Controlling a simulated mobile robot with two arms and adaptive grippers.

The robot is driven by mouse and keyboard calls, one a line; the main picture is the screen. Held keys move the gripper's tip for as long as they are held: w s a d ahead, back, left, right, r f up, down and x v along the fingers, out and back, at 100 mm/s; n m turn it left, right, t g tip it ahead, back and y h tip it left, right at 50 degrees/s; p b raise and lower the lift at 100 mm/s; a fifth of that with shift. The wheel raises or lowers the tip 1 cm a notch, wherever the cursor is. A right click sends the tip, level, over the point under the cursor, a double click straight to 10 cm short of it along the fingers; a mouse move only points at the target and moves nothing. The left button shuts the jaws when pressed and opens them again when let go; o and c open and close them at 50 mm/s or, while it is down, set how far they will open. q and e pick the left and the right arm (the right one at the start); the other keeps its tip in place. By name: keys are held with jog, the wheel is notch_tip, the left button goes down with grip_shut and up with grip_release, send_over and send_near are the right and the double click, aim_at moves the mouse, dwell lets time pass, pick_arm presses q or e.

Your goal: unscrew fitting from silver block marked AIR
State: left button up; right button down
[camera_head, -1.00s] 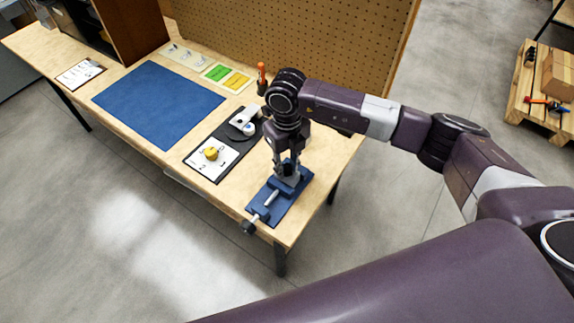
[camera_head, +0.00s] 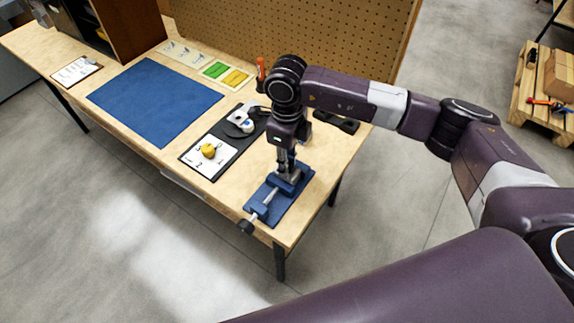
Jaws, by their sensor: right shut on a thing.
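My right gripper (camera_head: 286,163) points straight down over the blue vise (camera_head: 264,206) at the near right end of the workbench. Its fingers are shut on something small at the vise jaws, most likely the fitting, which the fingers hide. The silver block and its AIR mark cannot be made out; the gripper and the vise jaws cover that spot. My left gripper is not in view.
A blue mat (camera_head: 155,101) covers the bench middle. An orange-handled tool (camera_head: 261,70) stands near the pegboard (camera_head: 300,45).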

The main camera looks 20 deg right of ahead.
jog(key=shift+f+n, duration=0.15)
jog(key=shift+n, duration=0.35)
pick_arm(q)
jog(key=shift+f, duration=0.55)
pick_arm(e)
jog(key=shift+r+n, duration=0.2)
jog(key=shift+n, duration=0.1)
pick_arm(q)
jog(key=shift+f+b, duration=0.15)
jog(key=shift+b, duration=0.15)
pick_arm(e)
jog(key=shift+f+n+b, duration=0.25)
jog(key=shift+n+b, duration=0.55)
jog(key=shift+n, duration=0.1)
jog(key=shift+r+n+b, duration=0.1)
jog(key=shift+n+b, duration=0.45)
jog(key=shift+n, duration=0.35)
jog(key=shift+r+p, duration=0.4)
jog(key=shift+r, duration=0.1)
pick_arm(q)
jog(key=shift+p, duration=1)
pick_arm(e)
jog(key=shift+r, duration=2.15)
